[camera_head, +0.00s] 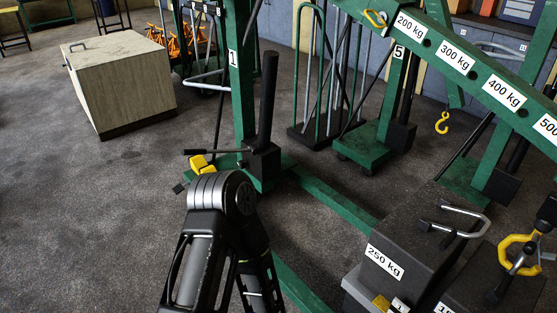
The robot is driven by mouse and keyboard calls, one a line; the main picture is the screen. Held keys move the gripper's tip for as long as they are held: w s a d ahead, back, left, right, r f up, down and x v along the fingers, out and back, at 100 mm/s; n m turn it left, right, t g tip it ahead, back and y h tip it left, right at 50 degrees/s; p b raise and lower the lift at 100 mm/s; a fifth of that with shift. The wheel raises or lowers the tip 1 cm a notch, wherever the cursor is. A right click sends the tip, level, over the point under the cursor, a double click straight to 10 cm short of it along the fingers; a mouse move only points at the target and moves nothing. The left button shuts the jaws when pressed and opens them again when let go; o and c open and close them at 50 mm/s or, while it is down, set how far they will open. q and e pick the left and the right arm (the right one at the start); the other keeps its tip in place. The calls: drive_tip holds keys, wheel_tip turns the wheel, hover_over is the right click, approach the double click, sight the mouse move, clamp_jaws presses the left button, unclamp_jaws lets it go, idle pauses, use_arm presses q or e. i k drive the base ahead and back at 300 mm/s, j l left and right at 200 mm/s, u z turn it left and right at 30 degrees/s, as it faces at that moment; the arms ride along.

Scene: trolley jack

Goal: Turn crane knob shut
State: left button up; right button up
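The green crane's post (241,75), marked 1, stands on a green base at the centre. A black cylinder (268,95) rises beside it from a dark block (263,163). A thin black lever (212,151) points left from that block. A yellow part (203,167) sits low beside the block, partly covered by my arm; I cannot tell whether it is the knob. No knob is clearly visible. One of my arms is bent in the lower centre, with its joint in front of the base.
The green boom (431,45) with weight labels crosses the upper right. Below it are a black 250 kg weight (410,248) and a yellow hook (517,253). A green leg (333,205) runs along the floor. A pale box (120,85) stands upper left; floor at left is clear.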

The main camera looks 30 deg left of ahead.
sight(241, 165)
drive_tip(key=i+j+z, duration=0.15)
drive_tip(key=j, duration=0.25)
drive_tip(key=i+j+z, duration=0.15)
drive_tip(key=j, duration=0.3)
drive_tip(key=i+j+z, duration=0.15)
drive_tip(key=j, duration=0.25)
drive_tip(key=i+j+z, duration=0.15)
drive_tip(key=j, duration=0.3)
drive_tip(key=j+z, duration=0.2)
drive_tip(key=j, duration=0.3)
drive_tip(key=i+j, duration=0.1)
drive_tip(key=j, duration=1)
drive_tip(key=i+j, duration=0.15)
drive_tip(key=j, duration=0.4)
drive_tip(key=i+j, duration=0.1)
drive_tip(key=j, duration=0.45)
